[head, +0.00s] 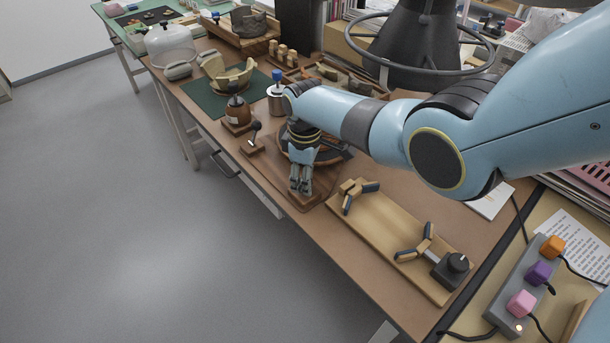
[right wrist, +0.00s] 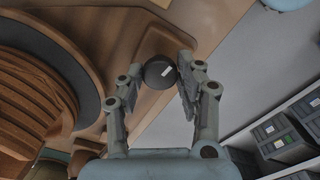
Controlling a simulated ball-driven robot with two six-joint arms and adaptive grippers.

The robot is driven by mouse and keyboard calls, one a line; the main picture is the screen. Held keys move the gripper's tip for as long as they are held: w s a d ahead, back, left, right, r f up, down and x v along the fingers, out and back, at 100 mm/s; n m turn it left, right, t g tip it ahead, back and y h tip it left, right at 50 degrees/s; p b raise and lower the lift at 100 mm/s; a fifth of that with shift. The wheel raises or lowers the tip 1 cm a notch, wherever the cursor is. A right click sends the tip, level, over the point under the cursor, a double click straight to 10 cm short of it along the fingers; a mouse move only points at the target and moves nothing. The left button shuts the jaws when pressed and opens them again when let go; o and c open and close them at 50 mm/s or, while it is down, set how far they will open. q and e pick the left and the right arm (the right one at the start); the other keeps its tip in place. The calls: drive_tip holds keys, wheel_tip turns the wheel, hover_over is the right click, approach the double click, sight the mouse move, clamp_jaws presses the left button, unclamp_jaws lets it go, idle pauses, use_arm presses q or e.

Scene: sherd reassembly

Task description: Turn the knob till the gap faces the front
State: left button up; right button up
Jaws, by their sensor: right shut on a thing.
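My right gripper (head: 301,188) reaches down at the front corner of the turntable's wooden base (head: 318,196). The knob is hidden behind the fingers in the head view. The turntable (head: 334,154) is mostly covered by my arm. In the right wrist view, its dark ring (right wrist: 78,75) surrounds a brown ribbed piece (right wrist: 28,95). I cannot make out the gap or which way it faces. My left gripper is not in view.
A small black lever (head: 254,132), a brown jar (head: 238,112) and a pale broken vessel (head: 228,76) on a green mat stand to the left. Floor is clear beyond the table's front edge.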

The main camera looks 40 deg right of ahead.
drive_tip(key=shift+n, duration=0.6)
drive_tip(key=o, duration=1.1)
drive_tip(key=shift+o, duration=0.2)
drive_tip(key=shift+r, duration=0.1)
wheel_tip(320, 180, up, 12)
drive_tip(key=shift+f, duration=0.2)
